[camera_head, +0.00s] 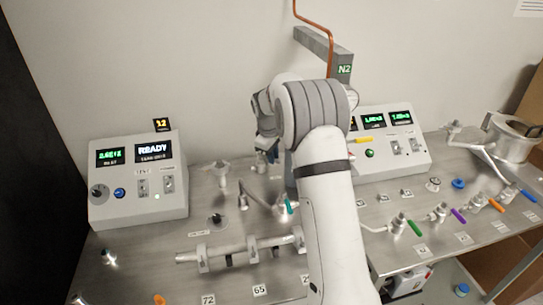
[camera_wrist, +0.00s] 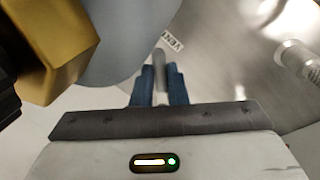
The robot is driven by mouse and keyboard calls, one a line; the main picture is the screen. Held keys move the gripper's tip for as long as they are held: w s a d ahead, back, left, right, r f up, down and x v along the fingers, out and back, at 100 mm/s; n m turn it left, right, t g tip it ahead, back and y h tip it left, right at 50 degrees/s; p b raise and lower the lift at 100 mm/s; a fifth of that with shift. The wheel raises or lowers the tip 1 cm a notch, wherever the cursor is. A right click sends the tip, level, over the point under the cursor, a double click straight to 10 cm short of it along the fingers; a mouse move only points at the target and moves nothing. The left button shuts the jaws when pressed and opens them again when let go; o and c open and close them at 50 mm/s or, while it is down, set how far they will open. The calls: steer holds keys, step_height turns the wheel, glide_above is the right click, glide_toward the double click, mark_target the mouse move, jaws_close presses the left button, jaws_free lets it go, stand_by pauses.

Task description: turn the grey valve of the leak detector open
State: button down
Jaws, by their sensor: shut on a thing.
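In the wrist view, my gripper (camera_wrist: 160,82) has its two blue fingers closed on a thin grey handle (camera_wrist: 159,58), which looks like the grey valve's lever. A label reading VENT lies just beyond the fingertips. A large grey rounded body and a gold block fill the upper left of that view. In the head view, my gripper (camera_head: 270,156) is low behind my arm at the middle of the bench, and the handle is hidden there. A box with a READY display (camera_head: 140,180), probably the leak detector, stands at the left.
A second display box (camera_head: 390,142) stands right of my arm. Several valves with coloured handles, including a green one (camera_head: 414,228), line the right bench. A horizontal metal manifold (camera_head: 225,250) lies in front. A copper pipe (camera_head: 331,60) and N2 bracket rise behind.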

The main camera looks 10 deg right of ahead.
steer(key=shift+w, duration=0.1)
stand_by(0.3)
steer(key=c, duration=1.4)
jaws_free()
steer(key=shift+c, duration=0.2)
step_height(320, 180, up, 8)
steer(key=s+a, duration=0.1)
steer(key=shift+f+b, duration=0.15)
steer(key=shift+b, duration=0.25)
steer(key=shift+s, duration=0.1)
steer(key=shift+c, duration=0.3)
